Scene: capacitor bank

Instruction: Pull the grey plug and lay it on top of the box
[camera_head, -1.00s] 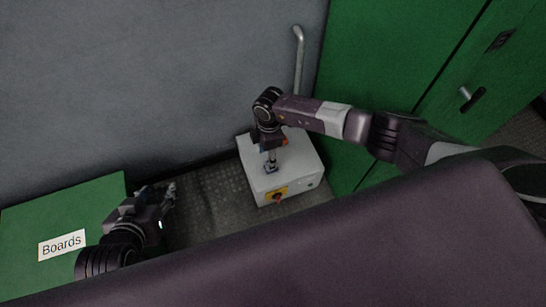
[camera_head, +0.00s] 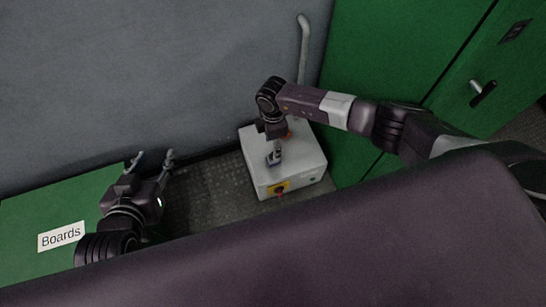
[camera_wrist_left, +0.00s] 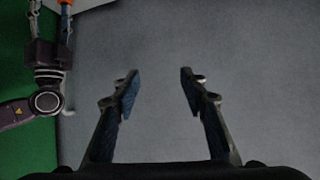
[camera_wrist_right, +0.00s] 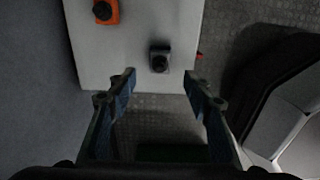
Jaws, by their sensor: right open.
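The pale box (camera_head: 304,164) stands on the floor near the wall. In the head view, the right gripper (camera_head: 274,158) points down over the box and largely hides the plug. My left gripper (camera_head: 154,155) is open and empty, away from the box, facing the grey wall; its fingers also show in the left wrist view (camera_wrist_left: 159,75).
An orange part (camera_wrist_right: 106,10) sits on the box near the plug. A green "Boards" crate (camera_head: 62,205) is at left. Green cabinets (camera_head: 375,50) stand at right. A grey pipe (camera_head: 303,50) runs down the wall.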

